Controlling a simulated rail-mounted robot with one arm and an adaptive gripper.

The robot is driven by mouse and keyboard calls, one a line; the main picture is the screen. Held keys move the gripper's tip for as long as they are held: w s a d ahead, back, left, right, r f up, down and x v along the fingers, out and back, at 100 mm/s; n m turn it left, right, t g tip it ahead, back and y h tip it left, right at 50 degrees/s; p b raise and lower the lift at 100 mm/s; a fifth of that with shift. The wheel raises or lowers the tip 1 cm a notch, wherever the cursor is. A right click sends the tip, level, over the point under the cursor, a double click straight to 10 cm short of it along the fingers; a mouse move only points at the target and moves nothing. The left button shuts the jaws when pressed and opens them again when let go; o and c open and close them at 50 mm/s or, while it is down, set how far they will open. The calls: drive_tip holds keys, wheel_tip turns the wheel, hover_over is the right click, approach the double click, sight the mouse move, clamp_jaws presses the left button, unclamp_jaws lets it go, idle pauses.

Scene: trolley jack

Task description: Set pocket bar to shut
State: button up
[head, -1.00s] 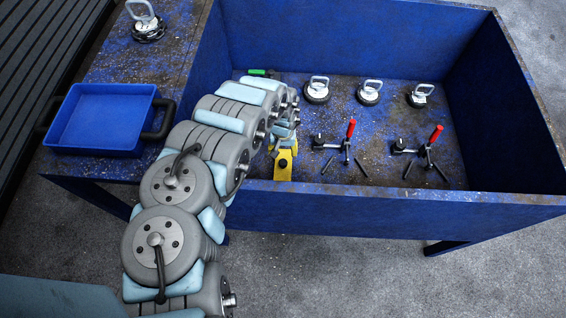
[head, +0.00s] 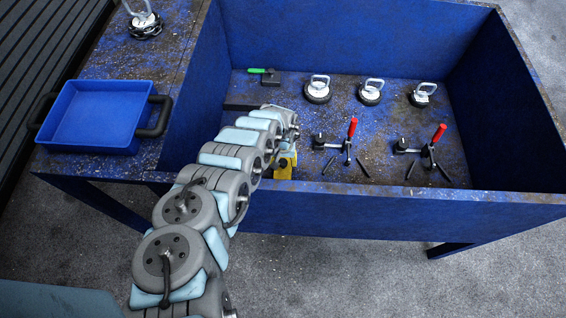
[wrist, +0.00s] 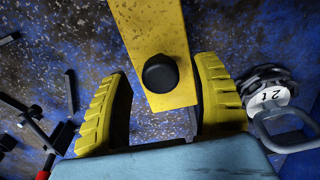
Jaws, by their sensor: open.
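A flat yellow bar (wrist: 155,30) with a round black knob near its squared end runs down from the top of the wrist view. In the head view the yellow piece (head: 284,168) shows at the bin's front wall, partly covered by my arm. I cannot tell for sure that it is the pocket bar. My gripper (wrist: 162,70) is open, its ribbed yellow fingers on either side of the bar in the picture. Gaps show on both sides, and I see no grip on it. I cannot tell how far the bar is below the fingers.
Right of the bar, the blue bin (head: 400,205) holds two red-handled clamps (head: 350,130), short dark rods and several ringed weights (head: 318,90). A green-handled tool (head: 262,71) lies at the back. A blue tray (head: 98,115) sits on the left bench. The bin walls stand high.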

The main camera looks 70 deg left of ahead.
drive_tip(key=shift+f, duration=0.35)
clamp_jaws()
